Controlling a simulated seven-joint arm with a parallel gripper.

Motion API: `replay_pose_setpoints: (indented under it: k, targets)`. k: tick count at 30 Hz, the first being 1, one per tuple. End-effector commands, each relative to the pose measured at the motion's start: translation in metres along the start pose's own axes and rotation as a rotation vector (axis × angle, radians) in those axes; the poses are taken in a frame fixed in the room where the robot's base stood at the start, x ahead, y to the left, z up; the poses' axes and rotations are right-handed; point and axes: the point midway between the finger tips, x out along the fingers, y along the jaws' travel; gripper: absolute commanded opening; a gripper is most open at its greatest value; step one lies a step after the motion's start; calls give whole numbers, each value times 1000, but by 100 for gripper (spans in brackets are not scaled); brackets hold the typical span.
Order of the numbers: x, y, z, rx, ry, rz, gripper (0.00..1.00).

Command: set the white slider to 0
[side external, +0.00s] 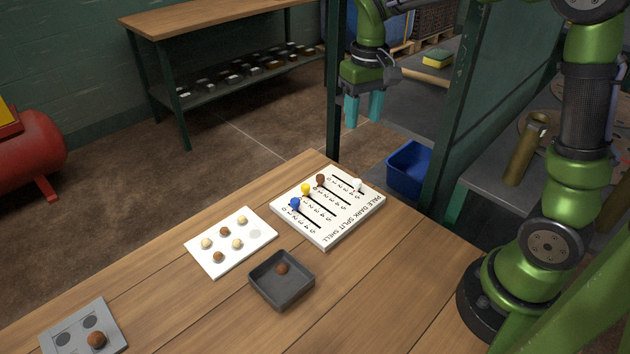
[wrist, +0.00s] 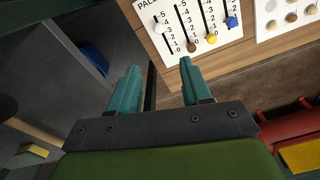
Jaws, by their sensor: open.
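The white slider (side external: 357,184) is a small knob on the farthest slot of a white slider board (side external: 324,238), at the high-number end near 5. The white knob also shows in the wrist view (wrist: 157,21), at the upper left of the board. The brown slider (side external: 320,180) and yellow slider (side external: 306,188) sit at the 0 end of their slots. The blue slider (side external: 295,203) sits near its low end. My gripper (side external: 363,108) is open and empty, in the air beyond and above the board. In the wrist view its teal fingers (wrist: 160,72) are apart, below the board.
A white card with several round pieces (side external: 208,257), a dark tray holding a brown ball (side external: 259,290) and a grey plate (side external: 113,332) lie on the wooden table (side external: 190,320). A green post (side external: 458,120) and a blue bin (side external: 398,178) stand beyond the table's edge.

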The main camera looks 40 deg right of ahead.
Motion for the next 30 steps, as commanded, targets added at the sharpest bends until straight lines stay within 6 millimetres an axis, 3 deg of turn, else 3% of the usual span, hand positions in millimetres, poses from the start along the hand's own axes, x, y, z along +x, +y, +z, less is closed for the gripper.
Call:
replay_pose_setpoints:
  k: [2,8,24,30]
  targets:
    - [-7,1,0,-9,-4,5,48]
    - [14,1,3,-18,-16,5,48]
    - [128,1,5,-16,-17,4,48]
    - [154,1,5,-16,-15,3,48]
